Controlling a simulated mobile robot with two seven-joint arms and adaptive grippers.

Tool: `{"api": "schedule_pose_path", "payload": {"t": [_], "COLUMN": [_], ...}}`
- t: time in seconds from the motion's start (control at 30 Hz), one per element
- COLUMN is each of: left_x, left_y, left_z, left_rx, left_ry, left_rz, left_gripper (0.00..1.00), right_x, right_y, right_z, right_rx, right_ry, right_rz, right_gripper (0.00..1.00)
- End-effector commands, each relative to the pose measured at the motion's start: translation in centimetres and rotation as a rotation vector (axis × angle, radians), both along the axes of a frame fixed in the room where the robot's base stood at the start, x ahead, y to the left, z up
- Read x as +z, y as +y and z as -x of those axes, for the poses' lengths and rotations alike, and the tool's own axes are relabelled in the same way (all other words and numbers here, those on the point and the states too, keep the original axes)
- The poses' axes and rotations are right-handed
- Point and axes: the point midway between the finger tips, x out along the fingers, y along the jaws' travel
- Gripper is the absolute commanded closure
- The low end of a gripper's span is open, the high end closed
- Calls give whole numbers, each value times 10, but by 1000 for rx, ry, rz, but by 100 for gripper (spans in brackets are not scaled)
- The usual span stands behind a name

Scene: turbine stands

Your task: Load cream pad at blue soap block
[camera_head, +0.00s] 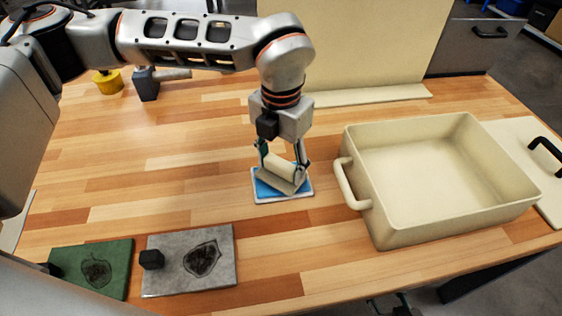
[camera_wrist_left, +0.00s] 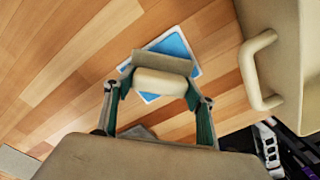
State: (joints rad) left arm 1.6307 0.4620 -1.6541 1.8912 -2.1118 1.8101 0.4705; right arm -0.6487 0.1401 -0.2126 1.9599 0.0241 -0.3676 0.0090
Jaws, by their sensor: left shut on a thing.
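The cream pad (camera_head: 282,170) has a rounded grip and a flat lower plate. My left gripper (camera_head: 283,164) is shut on its grip; the pad also shows between the fingers in the left wrist view (camera_wrist_left: 160,83). The blue soap block (camera_head: 264,190) is a flat blue slab with a pale rim, lying on the table under the pad. It shows beyond the pad in the left wrist view (camera_wrist_left: 178,45). The pad covers part of the blue and is tilted; I cannot tell whether they touch. A dark part at the head view's bottom edge may be my right gripper (camera_head: 396,307).
A large cream bin (camera_head: 378,215) with a side handle stands to the right. Grey (camera_head: 218,271) and green (camera_head: 110,255) slabs with dark marks lie front left. A hammer (camera_head: 150,84) and yellow object (camera_head: 108,83) stand at the back left. The middle-left table is clear.

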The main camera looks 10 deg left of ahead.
Motion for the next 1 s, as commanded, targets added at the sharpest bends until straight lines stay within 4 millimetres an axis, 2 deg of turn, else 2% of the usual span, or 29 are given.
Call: {"api": "schedule_pose_path", "payload": {"t": [1.0], "left_x": [-6], "left_y": [0], "left_z": [0], "left_rx": [0], "left_ry": [0], "left_rz": [0], "left_gripper": [62], "right_x": [-4], "right_y": [0], "right_z": [0], "right_rx": [-1], "right_ry": [-1], "right_rz": [-2], "right_gripper": [60]}}
